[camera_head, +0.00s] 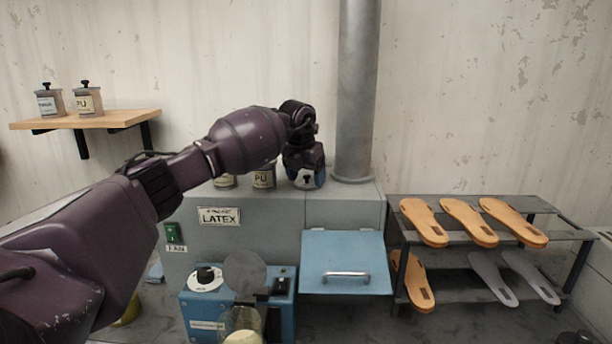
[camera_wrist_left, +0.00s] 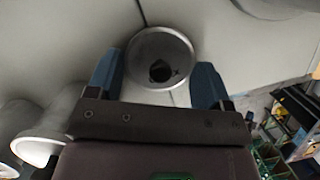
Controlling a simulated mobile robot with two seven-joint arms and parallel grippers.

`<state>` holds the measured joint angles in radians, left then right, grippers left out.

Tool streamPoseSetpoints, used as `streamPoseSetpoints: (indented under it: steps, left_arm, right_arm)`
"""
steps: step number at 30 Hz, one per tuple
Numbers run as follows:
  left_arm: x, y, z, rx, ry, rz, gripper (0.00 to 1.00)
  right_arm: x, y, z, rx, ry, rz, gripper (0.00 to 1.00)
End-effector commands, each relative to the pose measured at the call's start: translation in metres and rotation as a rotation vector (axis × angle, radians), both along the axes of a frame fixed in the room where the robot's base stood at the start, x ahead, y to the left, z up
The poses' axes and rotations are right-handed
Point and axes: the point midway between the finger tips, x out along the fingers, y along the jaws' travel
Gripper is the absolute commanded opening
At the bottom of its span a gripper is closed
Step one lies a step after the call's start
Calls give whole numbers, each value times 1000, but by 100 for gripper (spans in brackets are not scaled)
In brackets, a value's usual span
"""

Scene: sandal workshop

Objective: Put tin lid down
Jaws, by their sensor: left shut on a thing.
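My left gripper (camera_head: 305,180) is low over the right part of the grey cabinet's top, pointing down. In the left wrist view its two blue fingers (camera_wrist_left: 158,85) stand on either side of a round grey tin lid (camera_wrist_left: 145,44) with a dark knob in its middle. The gripper is shut on this lid. I cannot tell whether the lid touches the cabinet top. A tin labelled PU (camera_head: 264,179) stands just left of the gripper, with another tin (camera_head: 225,182) beside it, partly behind my arm. My right gripper is out of view.
The grey cabinet (camera_head: 270,215) has a vertical pipe (camera_head: 357,90) close behind my gripper. Two knobbed tins (camera_head: 88,101) stand on a wooden wall shelf (camera_head: 125,117). A blue machine (camera_head: 205,305) stands in front. A rack (camera_head: 455,260) with several soles is at right.

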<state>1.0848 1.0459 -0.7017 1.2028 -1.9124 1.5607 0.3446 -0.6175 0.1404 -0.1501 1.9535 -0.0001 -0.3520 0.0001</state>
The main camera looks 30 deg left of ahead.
Motion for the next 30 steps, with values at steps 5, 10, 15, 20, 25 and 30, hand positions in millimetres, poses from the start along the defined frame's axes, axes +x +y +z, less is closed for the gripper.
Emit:
streamPoseSetpoints:
  steps: [5,10,15,20,25,30]
  left_arm:
    - [0,0,-2,0,1,0,83]
    - [0,0,-2,0,1,0,99]
    - [0,0,-2,0,0,0,99]
    - [-1,0,4,0,-2,0,99]
    - [-7,0,26,1,-5,0,99]
    - [-16,-1,59,2,-5,-1,99]
  right_arm:
    - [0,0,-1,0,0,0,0]
    - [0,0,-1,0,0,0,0]
    - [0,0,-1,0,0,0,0]
    - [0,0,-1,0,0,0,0]
    - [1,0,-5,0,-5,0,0]
    - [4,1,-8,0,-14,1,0]
